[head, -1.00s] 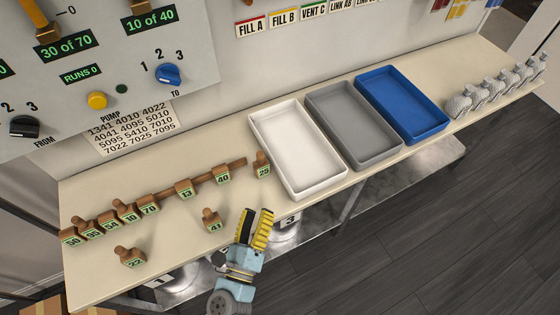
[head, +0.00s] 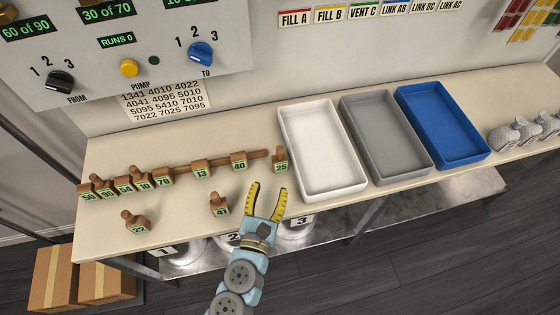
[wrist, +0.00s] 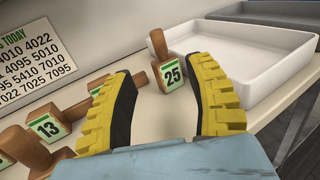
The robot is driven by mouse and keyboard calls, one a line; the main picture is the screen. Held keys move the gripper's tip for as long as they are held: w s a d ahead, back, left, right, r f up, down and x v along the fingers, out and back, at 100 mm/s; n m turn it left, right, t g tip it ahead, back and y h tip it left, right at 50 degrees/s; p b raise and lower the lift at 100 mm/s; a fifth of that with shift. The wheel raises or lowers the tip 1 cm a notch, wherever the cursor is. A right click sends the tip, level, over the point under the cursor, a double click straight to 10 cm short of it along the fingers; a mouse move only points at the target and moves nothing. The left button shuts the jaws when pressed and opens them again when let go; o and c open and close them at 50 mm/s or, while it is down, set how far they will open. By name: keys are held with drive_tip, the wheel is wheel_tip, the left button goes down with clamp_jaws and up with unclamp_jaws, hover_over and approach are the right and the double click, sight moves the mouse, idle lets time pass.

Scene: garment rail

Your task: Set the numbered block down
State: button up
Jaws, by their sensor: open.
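My gripper (head: 267,190) is open and empty over the front part of the bench, its yellow fingers spread. The block numbered 25 (head: 281,160) stands on the bench just beyond the fingertips, beside the white tray. In the wrist view block 25 (wrist: 170,75) shows between the two fingers, apart from them, with its knob up. Blocks 40 (head: 239,161) and 13 (head: 201,170) stand to its left by a wooden strip. Blocks 70 (head: 163,178), 10, 54, 95 and 50 stand further left. Block 41 (head: 220,205) and block 22 (head: 135,222) stand nearer the front edge.
A white tray (head: 334,194), a grey tray (head: 400,176) and a blue tray (head: 462,159) stand in a row on the right. Pale grey objects (head: 525,132) sit at the far right. A panel with knobs (head: 130,45) is behind. Bare bench lies between block 41 and the rear row.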

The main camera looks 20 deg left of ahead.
sight(279, 155)
drive_tip(key=w, duration=0.4)
drive_tip(key=w+a+b, duration=0.1)
drive_tip(key=w, duration=0.2)
drive_tip(key=shift+w+a+f+b, duration=0.1)
drive_tip(key=shift+w+a+b, duration=0.2)
drive_tip(key=shift+w, duration=0.35)
drive_tip(key=shift+w+a+b, duration=0.2)
drive_tip(key=shift+w+a, duration=0.05)
drive_tip(key=shift+w, duration=0.85)
drive_tip(key=shift+w+a+b, duration=0.2)
drive_tip(key=shift+w, duration=0.85)
clamp_jaws()
